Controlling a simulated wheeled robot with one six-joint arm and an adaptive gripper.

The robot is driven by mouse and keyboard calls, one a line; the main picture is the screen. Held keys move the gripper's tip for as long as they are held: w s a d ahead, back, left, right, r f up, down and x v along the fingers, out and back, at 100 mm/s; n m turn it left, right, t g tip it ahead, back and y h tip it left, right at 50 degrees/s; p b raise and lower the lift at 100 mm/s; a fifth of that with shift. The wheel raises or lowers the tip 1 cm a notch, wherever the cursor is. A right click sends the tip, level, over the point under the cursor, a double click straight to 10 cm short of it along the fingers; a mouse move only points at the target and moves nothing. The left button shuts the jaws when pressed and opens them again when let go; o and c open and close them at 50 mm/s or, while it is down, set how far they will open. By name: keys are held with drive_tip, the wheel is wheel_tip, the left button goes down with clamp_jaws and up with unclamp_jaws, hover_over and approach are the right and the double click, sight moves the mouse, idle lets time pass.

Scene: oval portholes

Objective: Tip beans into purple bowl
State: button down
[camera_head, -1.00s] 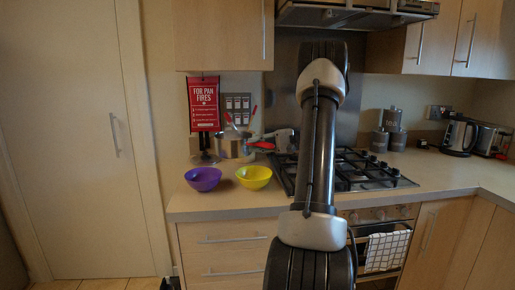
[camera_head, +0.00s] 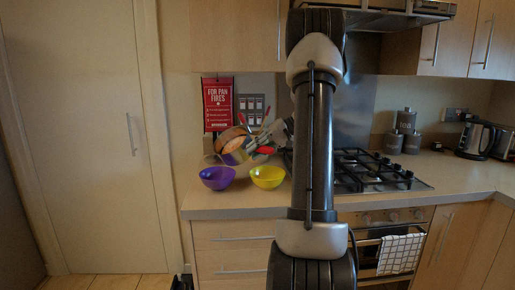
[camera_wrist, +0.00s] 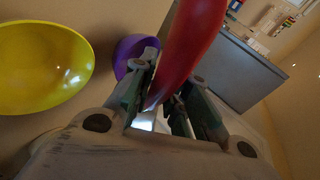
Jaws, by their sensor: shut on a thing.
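My gripper (camera_head: 268,138) is shut on the red handle (camera_wrist: 190,45) of a saucepan (camera_head: 223,142), behind the bowls in the head view. The pan is tilted, its mouth facing the camera, and the orange-brown beans (camera_head: 236,145) show inside. The purple bowl (camera_head: 217,178) stands upright on the counter, in front of and below the pan. In the wrist view the purple bowl (camera_wrist: 126,50) is partly hidden behind my finger and the handle. I cannot tell whether any beans are in the bowl.
A yellow bowl (camera_head: 267,178) stands just right of the purple one; it is large in the wrist view (camera_wrist: 45,68). A gas hob (camera_head: 372,172) is to the right. A red sign (camera_head: 217,103) hangs on the wall behind. The counter's front edge is close to the bowls.

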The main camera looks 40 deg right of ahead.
drive_tip(key=a+n+h, duration=0.3)
drive_tip(key=a+h, duration=0.3)
drive_tip(key=h, duration=0.3)
drive_tip(key=shift+s+a+f+n+h, duration=0.15)
drive_tip(key=shift+a+f+n+h, duration=0.15)
drive_tip(key=shift+a+h, duration=0.1)
idle(6.1)
